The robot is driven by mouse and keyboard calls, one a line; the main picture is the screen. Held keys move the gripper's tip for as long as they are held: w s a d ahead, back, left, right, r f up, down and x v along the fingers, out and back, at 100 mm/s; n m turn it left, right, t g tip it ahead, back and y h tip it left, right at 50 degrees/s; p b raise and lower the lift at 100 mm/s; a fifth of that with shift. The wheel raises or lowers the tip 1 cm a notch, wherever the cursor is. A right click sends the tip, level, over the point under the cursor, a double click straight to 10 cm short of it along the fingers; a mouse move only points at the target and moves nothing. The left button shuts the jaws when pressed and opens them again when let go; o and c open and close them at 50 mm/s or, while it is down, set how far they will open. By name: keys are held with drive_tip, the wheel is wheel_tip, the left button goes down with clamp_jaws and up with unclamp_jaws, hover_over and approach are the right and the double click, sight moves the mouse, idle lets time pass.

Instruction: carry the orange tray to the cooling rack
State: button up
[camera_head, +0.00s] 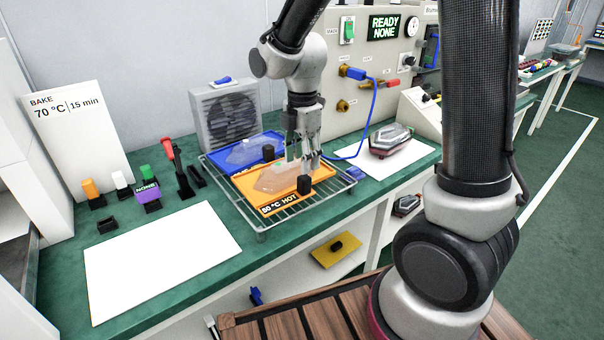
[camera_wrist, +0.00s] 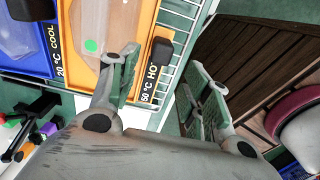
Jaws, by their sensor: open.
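The orange tray (camera_head: 243,184) lies on the wire cooling rack (camera_head: 262,231), on the near side of a blue tray. It bears a clear lamp part with a green dot, a "50 °C HOT" label and a black knob (camera_head: 304,184). The orange tray also shows in the wrist view (camera_wrist: 147,22), with its knob (camera_wrist: 161,52). My gripper (camera_head: 303,162) is open and empty, just above the tray's right end near the knob. In the wrist view my gripper's fingers (camera_wrist: 163,68) stand apart; I cannot tell whether they touch anything.
The blue tray (camera_head: 262,144), marked "20 °C COOL" in the wrist view, also lies on the rack. A fan (camera_head: 232,118) stands behind. A white mat (camera_head: 160,262) lies at the left; a dark-topped lamp (camera_head: 391,140) sits on another mat at the right. A blue cable (camera_head: 368,115) hangs nearby.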

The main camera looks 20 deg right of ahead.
drive_tip(key=s+d+r+m+t, duration=0.1)
drive_tip(key=s+d+r+m, duration=0.25)
drive_tip(key=r, duration=0.25)
drive_tip(key=s+d+r+m+t, duration=0.1)
drive_tip(key=s+d+r+m, duration=0.25)
drive_tip(key=r+m, duration=0.2)
drive_tip(key=s+d+r+m+t, duration=0.2)
drive_tip(key=s+d+m, duration=0.6)
drive_tip(key=s+m, duration=0.4)
drive_tip(key=shift+r+m, duration=0.3)
drive_tip(key=shift+r, duration=0.1)
